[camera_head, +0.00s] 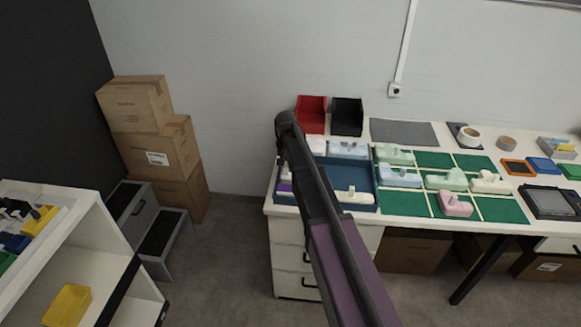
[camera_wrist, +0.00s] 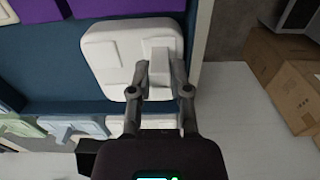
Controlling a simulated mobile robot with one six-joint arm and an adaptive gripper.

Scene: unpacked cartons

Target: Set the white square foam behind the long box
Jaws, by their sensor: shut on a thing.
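The white square foam (camera_wrist: 112,62) has rounded corners and a raised block. It shows in the wrist view over the blue tray's corner area. My gripper (camera_wrist: 166,80) is shut on the raised block. Whether the foam rests on the tray floor or is lifted is not clear. In the head view a white foam piece (camera_head: 315,145) shows partly behind my arm at the back left of the blue tray (camera_head: 327,178); my fingers are hidden there. I cannot tell which thing is the long box.
A purple piece (camera_head: 285,187) and a cream piece (camera_head: 354,196) lie in the tray. Several foam pieces stand on the green mat (camera_head: 433,160) to the right. A red bin (camera_head: 311,113) and a black bin (camera_head: 347,116) stand behind. Stacked cartons (camera_head: 160,150) are at left.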

